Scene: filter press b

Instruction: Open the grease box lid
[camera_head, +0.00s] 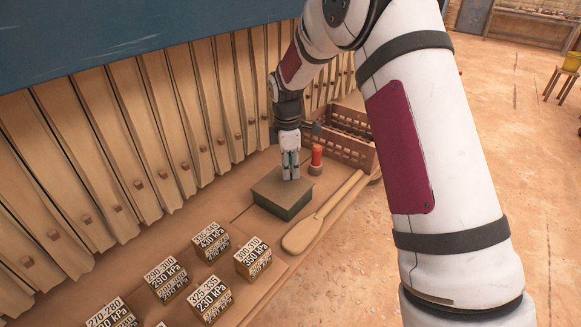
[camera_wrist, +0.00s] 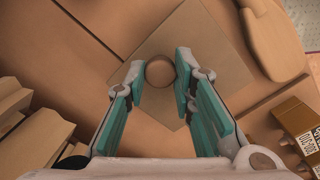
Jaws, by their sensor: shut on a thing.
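The grease box (camera_head: 283,208) is a low dark-green box on the wooden bench. Its flat olive-brown lid (camera_head: 272,186) appears to lie level on top, and it fills the middle of the wrist view (camera_wrist: 215,50). A round brown knob (camera_wrist: 160,73) stands on the lid. My gripper (camera_head: 291,175) points down over the lid. Its teal-padded fingers (camera_wrist: 160,79) are shut on the knob, one on each side. The fingers hide the knob in the head view, and the inside of the box is not visible.
A red-topped object (camera_head: 316,156) and a slatted crate (camera_head: 345,150) stand close behind the box. A wooden paddle (camera_head: 318,218) lies along its right side. Several labelled blocks (camera_head: 210,242) sit nearer on the bench. Hanging filter cloths (camera_head: 150,130) line the left.

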